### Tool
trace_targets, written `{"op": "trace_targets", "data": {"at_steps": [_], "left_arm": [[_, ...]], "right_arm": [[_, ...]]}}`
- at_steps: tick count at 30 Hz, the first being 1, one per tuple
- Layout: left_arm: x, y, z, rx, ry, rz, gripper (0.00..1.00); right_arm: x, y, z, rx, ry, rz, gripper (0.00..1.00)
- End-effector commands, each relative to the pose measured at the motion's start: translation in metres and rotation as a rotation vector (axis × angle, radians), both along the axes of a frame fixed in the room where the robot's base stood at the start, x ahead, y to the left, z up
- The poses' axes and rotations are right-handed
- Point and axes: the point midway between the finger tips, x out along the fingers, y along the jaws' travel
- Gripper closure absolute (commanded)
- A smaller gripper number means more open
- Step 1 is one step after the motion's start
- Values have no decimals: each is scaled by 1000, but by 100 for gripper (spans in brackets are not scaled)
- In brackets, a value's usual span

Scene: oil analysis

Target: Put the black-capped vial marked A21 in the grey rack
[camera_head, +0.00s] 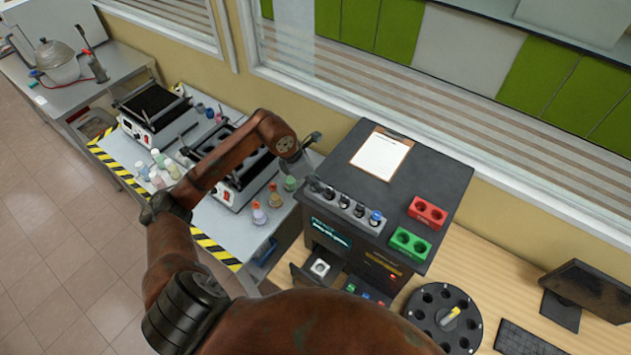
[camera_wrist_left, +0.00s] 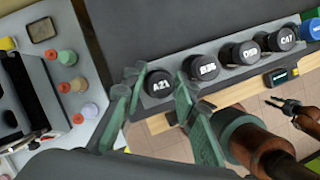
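The vial marked A21 (camera_wrist_left: 159,83) has a black cap and stands at the left end of the grey rack (camera_wrist_left: 225,74). In the head view the A21 vial (camera_head: 315,185) is in line with the others in the grey rack (camera_head: 337,207) on top of the black machine. My left gripper (camera_wrist_left: 159,88) is open, with one green finger on each side of the A21 cap and small gaps beside it. In the head view my left gripper (camera_head: 309,160) is over that end. My right gripper (camera_wrist_left: 270,106) is small at the right of the wrist view, its dark jaws apart.
Other black-capped vials and a blue-capped vial (camera_head: 375,217) share the rack. A red block (camera_head: 428,211), a green block (camera_head: 410,243) and a clipboard (camera_head: 381,155) lie on the machine (camera_head: 440,170). A round black carousel (camera_head: 442,318) stands to its right. Bottles crowd the left bench.

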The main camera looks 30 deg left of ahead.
Motion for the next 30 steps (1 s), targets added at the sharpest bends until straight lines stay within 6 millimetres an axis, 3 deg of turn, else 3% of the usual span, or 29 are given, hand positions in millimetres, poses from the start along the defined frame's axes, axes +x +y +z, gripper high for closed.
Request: {"op": "trace_targets", "data": {"at_steps": [8,21,30], "left_arm": [[-2,3,9,3,-3,1,73],[-28,23,89,2,-2,1,73],[-36,28,113,0,0,0,73]], "right_arm": [[0,4,-1,4,0,-2,75],[-1,3,-32,3,1,-2,75],[-1,3,-37,3,1,-2,75]]}}
